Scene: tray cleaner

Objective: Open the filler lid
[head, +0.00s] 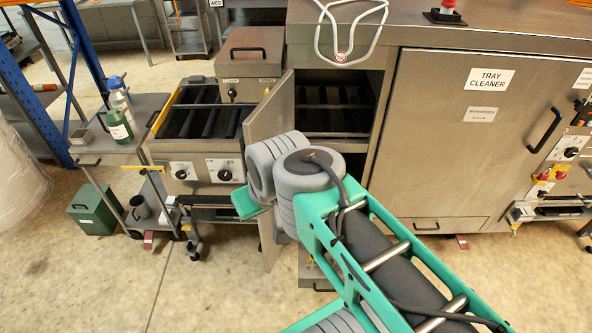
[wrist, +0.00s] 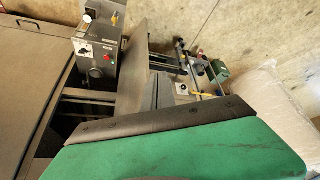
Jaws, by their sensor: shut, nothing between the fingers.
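A steel box with a hinged-looking lid (head: 256,42) and black front handle stands at the back, behind the open door; I take it as the filler lid, though its small labels are unreadable. The lid looks down and closed. My gripper is hidden behind my own grey wrist joint and green link in the head view. In the wrist view my gripper (wrist: 158,92) shows as grey fingers beyond the dark bar, shut and empty. It is apart from the lid, lower and nearer in the head view. I cannot clearly identify the lid in the wrist view.
An open steel door (head: 269,118) stands between my arm and the box. The tray cleaner (head: 450,140) fills the right. A roller infeed with knobs (head: 205,170) is at left, beside a cart with bottles (head: 119,122). Floor at lower left is clear around a green box (head: 95,210).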

